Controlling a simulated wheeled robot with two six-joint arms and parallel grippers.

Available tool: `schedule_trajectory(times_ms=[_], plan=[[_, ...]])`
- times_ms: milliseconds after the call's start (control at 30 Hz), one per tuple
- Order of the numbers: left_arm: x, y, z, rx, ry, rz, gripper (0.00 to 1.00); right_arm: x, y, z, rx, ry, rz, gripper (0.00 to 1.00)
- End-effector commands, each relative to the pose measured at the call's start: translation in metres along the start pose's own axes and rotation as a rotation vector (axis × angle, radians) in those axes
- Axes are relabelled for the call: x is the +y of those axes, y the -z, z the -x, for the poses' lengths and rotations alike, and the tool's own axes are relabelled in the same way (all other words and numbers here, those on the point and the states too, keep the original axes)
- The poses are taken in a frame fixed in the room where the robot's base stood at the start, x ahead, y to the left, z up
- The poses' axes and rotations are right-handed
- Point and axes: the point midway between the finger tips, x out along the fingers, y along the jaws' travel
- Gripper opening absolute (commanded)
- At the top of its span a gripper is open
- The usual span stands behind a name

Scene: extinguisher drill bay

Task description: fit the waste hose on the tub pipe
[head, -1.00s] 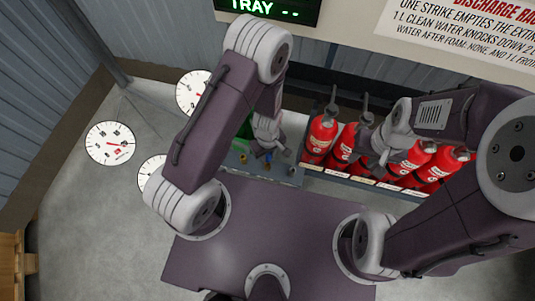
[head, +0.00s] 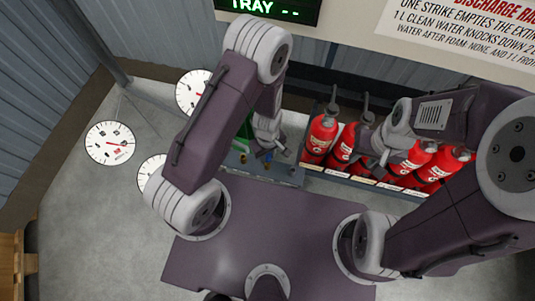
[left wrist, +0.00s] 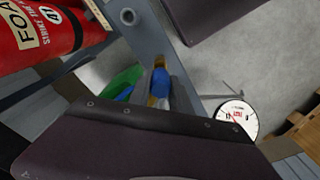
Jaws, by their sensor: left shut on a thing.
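My left gripper (head: 268,143) is at the grey bench, pointing down. In the left wrist view its jaws (left wrist: 162,92) are around a blue and brass-coloured piece, which looks like the end of the waste hose (left wrist: 159,82). The piece also shows as a small blue spot in the head view (head: 267,157). A short round grey stub with an open top (left wrist: 127,16), possibly the tub pipe, stands on the bench, apart from the blue piece. My right gripper (head: 375,158) is in front of the extinguishers; its fingers are too unclear to judge.
Several red extinguishers (head: 320,136) stand in a row to the right; one shows large in the left wrist view (left wrist: 40,30). A green thing (left wrist: 122,80) is beside my left jaws. Round dials (head: 110,143) lie to the left, with open floor around them.

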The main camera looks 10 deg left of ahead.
Motion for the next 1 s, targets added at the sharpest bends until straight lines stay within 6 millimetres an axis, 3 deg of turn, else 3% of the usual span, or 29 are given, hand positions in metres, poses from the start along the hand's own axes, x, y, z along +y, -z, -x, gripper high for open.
schedule_trajectory(times_ms=[533, 1000], plan=[[0.000, 0.000, -0.022, 0.000, 0.000, 0.000, 0.00, 0.000, -0.002, -0.022, 0.000, 0.000, 0.000, 0.36], [0.000, 0.000, -0.021, 0.000, 0.000, 0.000, 0.00, 0.000, -0.002, -0.022, 0.000, 0.000, 0.000, 0.36]])
